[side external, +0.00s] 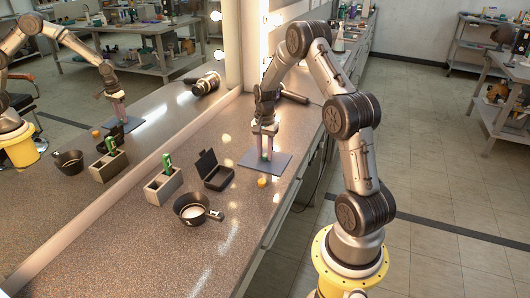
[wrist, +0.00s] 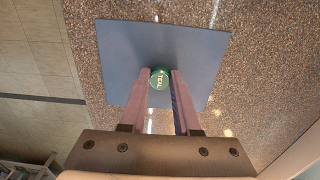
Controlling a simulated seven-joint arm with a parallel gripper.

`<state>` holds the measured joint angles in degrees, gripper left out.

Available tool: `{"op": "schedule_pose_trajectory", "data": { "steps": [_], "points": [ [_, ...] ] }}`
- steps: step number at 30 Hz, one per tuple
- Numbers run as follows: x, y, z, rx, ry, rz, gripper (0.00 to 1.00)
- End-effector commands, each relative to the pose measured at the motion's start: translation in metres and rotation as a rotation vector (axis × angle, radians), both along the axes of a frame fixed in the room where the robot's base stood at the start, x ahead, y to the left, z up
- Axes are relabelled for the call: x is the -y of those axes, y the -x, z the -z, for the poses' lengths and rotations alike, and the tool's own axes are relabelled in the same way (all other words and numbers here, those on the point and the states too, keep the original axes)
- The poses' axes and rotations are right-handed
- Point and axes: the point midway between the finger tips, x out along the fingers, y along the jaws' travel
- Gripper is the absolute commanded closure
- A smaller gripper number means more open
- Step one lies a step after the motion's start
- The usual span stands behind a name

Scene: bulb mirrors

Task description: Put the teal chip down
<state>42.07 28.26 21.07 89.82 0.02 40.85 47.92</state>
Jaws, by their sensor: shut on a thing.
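The teal chip (wrist: 159,78) is a small round disc with pale lettering that reads "TEAL". It sits between the fingertips of my gripper (wrist: 160,80), which is shut on it. In the wrist view the chip is over the blue-grey mat (wrist: 125,40). In the side external view my gripper (side external: 265,155) points down at the mat (side external: 280,162), with the chip low between the fingers. I cannot tell whether the chip touches the mat.
An orange piece (side external: 262,182) lies just in front of the mat. An open black box (side external: 215,172), a grey block (side external: 163,186) with a green item (side external: 167,163), and a black pan (side external: 192,209) stand to the left. A mirror (side external: 120,150) lines the counter's left side and repeats these things.

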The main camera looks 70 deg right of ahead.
Motion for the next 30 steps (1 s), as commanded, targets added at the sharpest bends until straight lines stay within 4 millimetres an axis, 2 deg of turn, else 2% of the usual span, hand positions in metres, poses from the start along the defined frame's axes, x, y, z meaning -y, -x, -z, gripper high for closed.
{"op": "schedule_pose_trajectory", "data": {
  "steps": [8,9,13,23,26,30],
  "points": [
    [0.000,0.000,0.003,-0.001,-0.001,0.000,1.00],
    [0.000,0.000,0.003,0.000,0.000,0.000,0.62],
    [0.000,0.000,0.002,0.000,0.000,0.000,0.40],
    [0.000,0.000,0.000,0.001,0.001,0.000,0.40],
    [0.001,-0.001,-0.009,0.003,0.003,0.000,0.40],
    [0.001,-0.001,-0.033,0.005,0.004,0.000,0.40]
  ]
}}
